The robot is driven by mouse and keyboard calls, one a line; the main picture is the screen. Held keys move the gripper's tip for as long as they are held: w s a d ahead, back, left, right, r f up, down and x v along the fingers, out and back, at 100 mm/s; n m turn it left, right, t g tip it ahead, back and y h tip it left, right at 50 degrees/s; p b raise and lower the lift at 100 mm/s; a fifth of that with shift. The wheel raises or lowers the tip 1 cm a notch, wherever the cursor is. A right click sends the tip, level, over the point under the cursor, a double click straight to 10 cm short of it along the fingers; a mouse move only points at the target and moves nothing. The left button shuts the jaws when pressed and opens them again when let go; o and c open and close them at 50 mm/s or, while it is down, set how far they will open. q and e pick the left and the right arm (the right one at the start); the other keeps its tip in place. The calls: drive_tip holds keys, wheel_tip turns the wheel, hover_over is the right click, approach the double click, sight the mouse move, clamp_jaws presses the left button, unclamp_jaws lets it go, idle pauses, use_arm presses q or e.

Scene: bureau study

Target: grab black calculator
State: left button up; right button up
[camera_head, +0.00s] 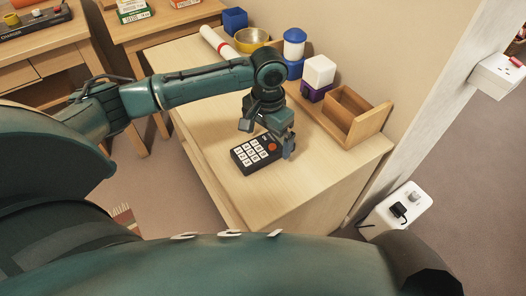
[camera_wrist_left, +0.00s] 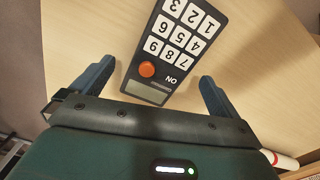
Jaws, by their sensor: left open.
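The black calculator (camera_head: 256,154) lies flat on the light wooden desk top, with white number keys and an orange round button. It also shows in the left wrist view (camera_wrist_left: 177,48), with its display end between my fingers. My left gripper (camera_head: 268,143) is above and just behind the calculator in the head view, pointing down. Its two fingers are spread wide (camera_wrist_left: 152,86), one on each side of the calculator, with gaps showing on both sides. My right gripper is not in view.
A wooden box (camera_head: 352,118) stands at the desk's right back, near a purple and white container (camera_head: 318,78), a blue and white jar (camera_head: 294,46) and a yellow bowl (camera_head: 251,40). A rolled white tube (camera_head: 217,45) lies at the back. The desk front is clear.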

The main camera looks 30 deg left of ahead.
use_arm(q)
wheel_tip(320, 180, down, 3)
drive_tip(key=shift+r, duration=0.3)
drive_tip(key=c, duration=1.2)
